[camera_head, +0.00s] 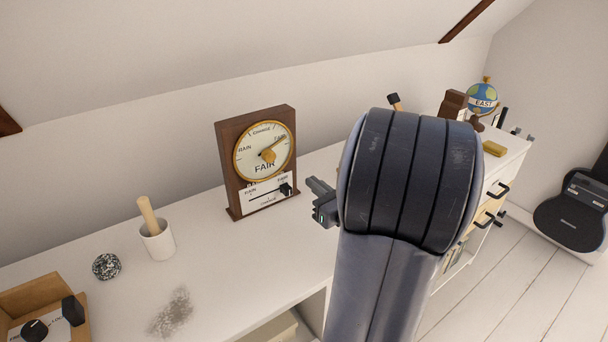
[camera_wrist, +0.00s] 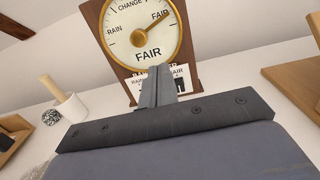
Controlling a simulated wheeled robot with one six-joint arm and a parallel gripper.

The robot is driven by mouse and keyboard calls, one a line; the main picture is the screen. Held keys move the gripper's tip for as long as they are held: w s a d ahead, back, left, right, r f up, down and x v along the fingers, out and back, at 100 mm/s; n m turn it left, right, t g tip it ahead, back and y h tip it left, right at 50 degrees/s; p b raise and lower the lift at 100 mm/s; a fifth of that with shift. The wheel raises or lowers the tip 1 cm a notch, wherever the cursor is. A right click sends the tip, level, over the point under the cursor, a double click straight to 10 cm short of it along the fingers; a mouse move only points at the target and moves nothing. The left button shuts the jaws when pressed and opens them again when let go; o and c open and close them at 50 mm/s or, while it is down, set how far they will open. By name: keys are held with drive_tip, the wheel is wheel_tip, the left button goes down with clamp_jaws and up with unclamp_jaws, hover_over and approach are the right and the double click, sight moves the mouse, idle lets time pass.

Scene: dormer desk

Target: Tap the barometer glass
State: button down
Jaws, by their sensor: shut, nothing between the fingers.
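The barometer (camera_head: 264,160) stands upright on the white desk in the head view, in a dark wooden case. Its round dial reads RAIN, CHANGE and FAIR, and a gold hand points toward FAIR at upper right. A small slider panel (camera_head: 267,195) sits below the dial. In the wrist view the barometer dial (camera_wrist: 141,30) fills the top middle. My gripper (camera_head: 316,194) is to the right of the barometer, apart from it in the head view. In the wrist view my gripper (camera_wrist: 157,80) has its fingers together, empty, below the dial and overlapping the slider panel.
A white mortar (camera_head: 158,241) with a wooden pestle, a speckled ball (camera_head: 106,266) and an open cardboard box (camera_head: 40,308) stand left on the desk. A grey smudge (camera_head: 172,312) marks the desktop. A globe (camera_head: 482,98) stands at the far right end. The sloped white wall rises close behind.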

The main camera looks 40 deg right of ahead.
sight(278, 155)
drive_tip(key=w, duration=0.6)
drive_tip(key=w+p, duration=0.1)
drive_tip(key=w, duration=0.5)
drive_tip(key=shift+w+d+r, duration=0.1)
drive_tip(key=shift+w+d, duration=0.1)
drive_tip(key=shift+w, duration=0.25)
